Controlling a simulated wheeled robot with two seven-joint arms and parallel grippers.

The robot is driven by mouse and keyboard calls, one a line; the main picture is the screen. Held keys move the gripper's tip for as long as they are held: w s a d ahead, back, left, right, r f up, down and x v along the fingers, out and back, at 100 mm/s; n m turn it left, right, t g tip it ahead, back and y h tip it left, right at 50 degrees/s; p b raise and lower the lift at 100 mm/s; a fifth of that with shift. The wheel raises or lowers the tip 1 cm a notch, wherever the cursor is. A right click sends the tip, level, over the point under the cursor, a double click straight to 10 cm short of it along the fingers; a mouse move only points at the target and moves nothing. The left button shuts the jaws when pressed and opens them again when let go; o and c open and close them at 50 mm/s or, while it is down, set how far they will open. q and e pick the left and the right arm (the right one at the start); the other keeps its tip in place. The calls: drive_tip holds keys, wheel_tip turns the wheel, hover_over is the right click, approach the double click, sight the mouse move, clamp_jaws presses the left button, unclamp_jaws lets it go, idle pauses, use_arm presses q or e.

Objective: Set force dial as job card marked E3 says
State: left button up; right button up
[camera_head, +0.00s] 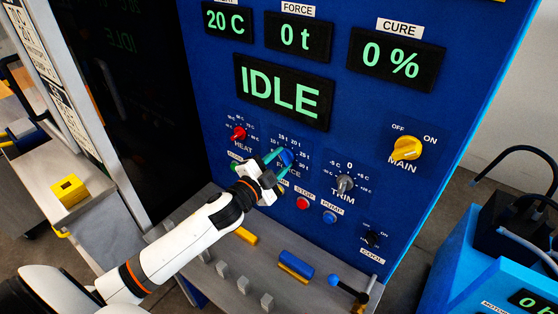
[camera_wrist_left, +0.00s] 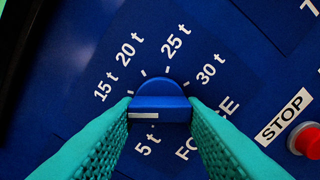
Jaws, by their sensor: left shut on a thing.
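The blue force dial (camera_head: 287,158) is on the blue control panel, mostly covered by my left gripper (camera_head: 277,162) in the head view. In the left wrist view, the dial (camera_wrist_left: 160,98) sits between the two teal fingers of my left gripper (camera_wrist_left: 160,112), which is shut on it. A white mark shows on the dial's near left face; I cannot tell which value it points to. The labels 5 t, 15 t, 20 t, 25 t and 30 t show; the left finger covers the stretch between 5 t and 15 t. The force display (camera_head: 302,38) reads 0 t. No card marked E3 is readable.
The heat dial (camera_head: 238,133) is left of the force dial and the trim dial (camera_head: 345,183) right. The red stop button (camera_head: 303,203) and blue pump button (camera_head: 329,216) are just below. The yellow main switch (camera_head: 406,148) is farther right. The status display (camera_head: 283,91) reads IDLE.

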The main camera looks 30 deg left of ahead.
use_arm(q)
drive_tip(key=m+p, duration=0.1)
drive_tip(key=m, duration=1)
drive_tip(key=shift+r+p, duration=0.2)
drive_tip(key=shift+p, duration=0.1)
drive_tip(key=shift+m, duration=0.4)
drive_tip(key=o, duration=1)
drive_tip(key=shift+s, duration=0.15)
drive_tip(key=shift+s+f, duration=0.1)
drive_tip(key=shift+s, duration=0.2)
drive_tip(key=shift+s+a+b, duration=0.3)
drive_tip(key=shift+s+b, duration=0.35)
drive_tip(key=shift+s, duration=1.2)
drive_tip(key=shift+s+a+b, duration=0.25)
drive_tip(key=shift+s+b, duration=0.45)
drive_tip(key=shift+s, duration=1.15)
drive_tip(key=shift+s+a+b, duration=0.3)
drive_tip(key=shift+s+b, duration=0.35)
drive_tip(key=shift+s, duration=1.2)
